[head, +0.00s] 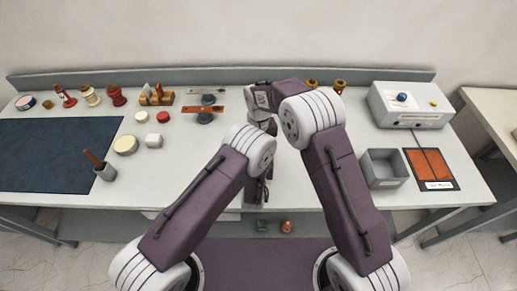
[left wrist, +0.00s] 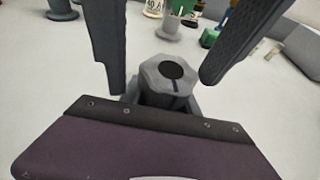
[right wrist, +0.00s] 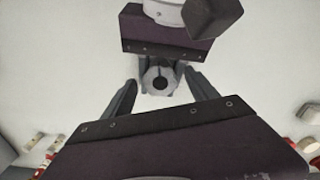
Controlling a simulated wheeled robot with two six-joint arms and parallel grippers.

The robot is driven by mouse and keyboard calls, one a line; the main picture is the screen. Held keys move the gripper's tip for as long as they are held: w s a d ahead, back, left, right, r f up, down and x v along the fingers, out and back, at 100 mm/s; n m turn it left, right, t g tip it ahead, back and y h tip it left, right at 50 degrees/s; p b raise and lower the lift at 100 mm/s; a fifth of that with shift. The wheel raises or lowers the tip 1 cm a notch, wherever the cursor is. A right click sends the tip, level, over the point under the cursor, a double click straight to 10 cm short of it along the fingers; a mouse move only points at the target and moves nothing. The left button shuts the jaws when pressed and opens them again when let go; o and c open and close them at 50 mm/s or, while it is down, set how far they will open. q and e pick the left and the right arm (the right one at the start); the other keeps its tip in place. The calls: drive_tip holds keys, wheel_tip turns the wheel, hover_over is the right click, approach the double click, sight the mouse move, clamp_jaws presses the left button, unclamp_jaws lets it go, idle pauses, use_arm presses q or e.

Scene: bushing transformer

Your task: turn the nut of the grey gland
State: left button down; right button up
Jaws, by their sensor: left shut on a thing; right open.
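The grey gland stands upright on the pale table, its hexagonal nut (left wrist: 168,76) topped by a round black opening. In the right wrist view I see the nut (right wrist: 158,79) from above. My left gripper (left wrist: 165,101) is shut on the gland's body, below the nut; its palm hides part of the body. My right gripper (right wrist: 160,77) is open, one finger on each side of the nut from above. In the left wrist view these fingers are apart from it, with gaps. In the head view my arms hide the gland.
A dark blue mat (head: 50,150) covers the table's left. To the right are an open grey bin (head: 383,180), an orange panel (head: 430,165) and a white box (head: 412,112). Small parts line the back.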

wheel_tip(320, 180, up, 12)
idle(0.3)
use_arm(q)
drive_tip(key=c, duration=0.8)
unclamp_jaws()
